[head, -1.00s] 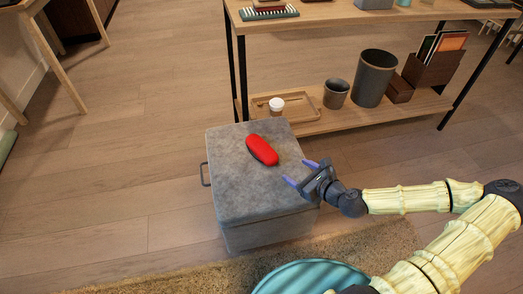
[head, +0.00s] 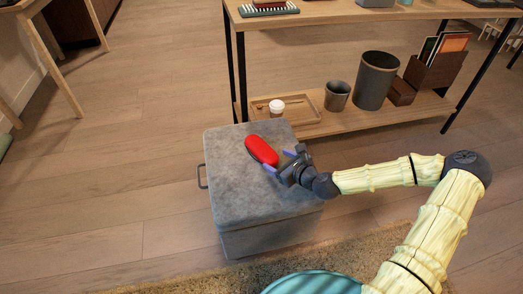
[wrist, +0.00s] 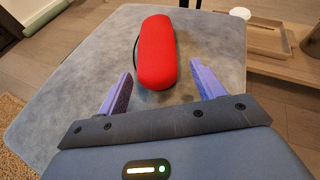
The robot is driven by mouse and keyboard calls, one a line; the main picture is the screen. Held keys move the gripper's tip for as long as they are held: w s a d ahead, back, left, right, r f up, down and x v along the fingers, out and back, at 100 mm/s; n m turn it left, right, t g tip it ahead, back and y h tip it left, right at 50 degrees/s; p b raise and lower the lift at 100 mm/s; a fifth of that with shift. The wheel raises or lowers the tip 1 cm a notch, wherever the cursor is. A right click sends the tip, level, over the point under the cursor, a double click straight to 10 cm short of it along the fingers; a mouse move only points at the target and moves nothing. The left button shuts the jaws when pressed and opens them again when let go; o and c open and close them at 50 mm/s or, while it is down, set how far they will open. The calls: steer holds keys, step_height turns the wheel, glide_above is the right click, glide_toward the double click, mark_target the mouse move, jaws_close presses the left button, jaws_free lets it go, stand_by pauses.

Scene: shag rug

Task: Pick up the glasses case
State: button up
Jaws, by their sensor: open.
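The red glasses case (head: 262,150) lies on top of a grey fabric storage cube (head: 232,190). In the wrist view the case (wrist: 157,52) lies lengthwise ahead of my gripper, with a thin dark line along its left side. My gripper (head: 279,161) is at the near right end of the case, low over the cube top. Its two purple fingers (wrist: 162,82) are open, one on each side of the near end of the case in the wrist view. A gap shows on both sides, and nothing is held.
A wooden shelf unit (head: 310,128) stands behind the cube, with a tray, a white cup (head: 277,108), bins and a file box on its lower board. The cube has a side handle (head: 202,177). A shag rug (head: 200,279) lies in front. Floor to the left is clear.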

mark_target(273, 158)
steer(key=b+x, duration=0.3)
steer(key=x, duration=0.1)
steer(key=shift+a+f+b, duration=0.2)
steer(key=shift+a+b, duration=0.1)
steer(key=shift+w+a, duration=0.25)
steer(key=shift+w, duration=0.05)
steer(key=shift+c, duration=0.5)
steer(key=c, duration=0.8)
steer(key=shift+r, duration=0.1)
step_height(273, 158, up, 10)
steer(key=p, duration=0.6)
